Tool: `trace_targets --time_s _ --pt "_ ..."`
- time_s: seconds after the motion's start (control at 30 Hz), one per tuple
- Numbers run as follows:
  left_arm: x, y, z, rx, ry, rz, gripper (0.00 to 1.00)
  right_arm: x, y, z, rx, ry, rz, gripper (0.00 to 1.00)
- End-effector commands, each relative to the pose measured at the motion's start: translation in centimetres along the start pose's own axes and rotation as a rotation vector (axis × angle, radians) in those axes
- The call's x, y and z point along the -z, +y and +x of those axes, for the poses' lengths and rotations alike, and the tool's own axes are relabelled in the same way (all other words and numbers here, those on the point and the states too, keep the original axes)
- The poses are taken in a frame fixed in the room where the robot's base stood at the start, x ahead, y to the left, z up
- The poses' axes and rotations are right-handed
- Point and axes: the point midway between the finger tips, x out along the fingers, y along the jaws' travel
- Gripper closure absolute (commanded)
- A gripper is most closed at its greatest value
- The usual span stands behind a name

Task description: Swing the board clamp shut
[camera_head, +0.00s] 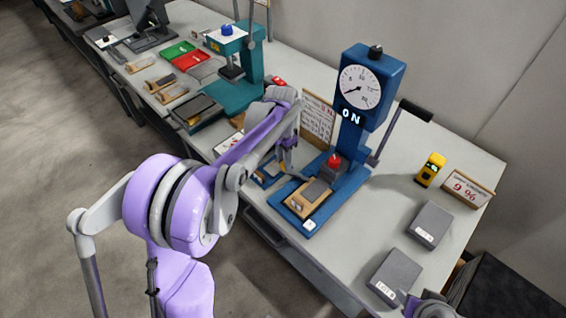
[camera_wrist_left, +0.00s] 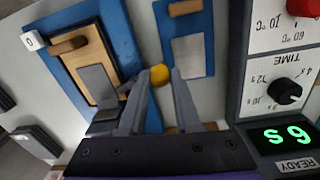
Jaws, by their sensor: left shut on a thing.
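My left gripper (camera_head: 288,167) is low over the bench, between the blue press base and a smaller blue plate. In the left wrist view its fingers (camera_wrist_left: 159,80) are shut on a round yellow knob (camera_wrist_left: 159,72), which I take to be the board clamp's handle. The clamp's arm is mostly hidden by the fingers. The smaller blue plate (camera_wrist_left: 206,14) carries a grey board (camera_wrist_left: 191,56) and a wooden block. The press base (camera_head: 346,187) holds a wooden piece (camera_head: 297,207) with a grey pad.
The blue press (camera_head: 373,75) with a dial and black-handled lever stands behind. A control box (camera_wrist_left: 283,85) with a lit display is close to the gripper in the left wrist view. Grey blocks (camera_head: 429,224) (camera_head: 395,277) and a yellow device (camera_head: 431,170) sit right.

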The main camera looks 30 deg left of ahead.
Motion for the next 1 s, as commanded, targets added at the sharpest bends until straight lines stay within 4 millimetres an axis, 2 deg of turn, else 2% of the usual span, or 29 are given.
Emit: trace_targets --time_s 0.23,0.73,0.77,0.9,1.0 --pt "0.39 -0.15 -0.02 -0.001 -0.004 0.073 1.0 -0.07 0.0 0.09 0.0 0.0 0.0 0.5" --pt "0.48 -0.18 -0.04 0.0 -0.004 0.089 1.0 -0.08 0.0 0.09 0.0 -0.001 0.0 0.5" --pt "0.48 -0.18 -0.04 0.0 -0.004 0.089 0.65 -0.08 0.0 0.09 0.0 -0.001 0.0 0.5" --pt "0.47 -0.18 -0.03 0.0 -0.004 0.088 0.4 -0.08 0.0 0.09 0.0 -0.001 0.0 0.5" --pt "0.45 -0.18 -0.02 0.0 -0.005 0.088 0.38 -0.08 0.0 0.09 0.0 -0.001 0.0 0.5"
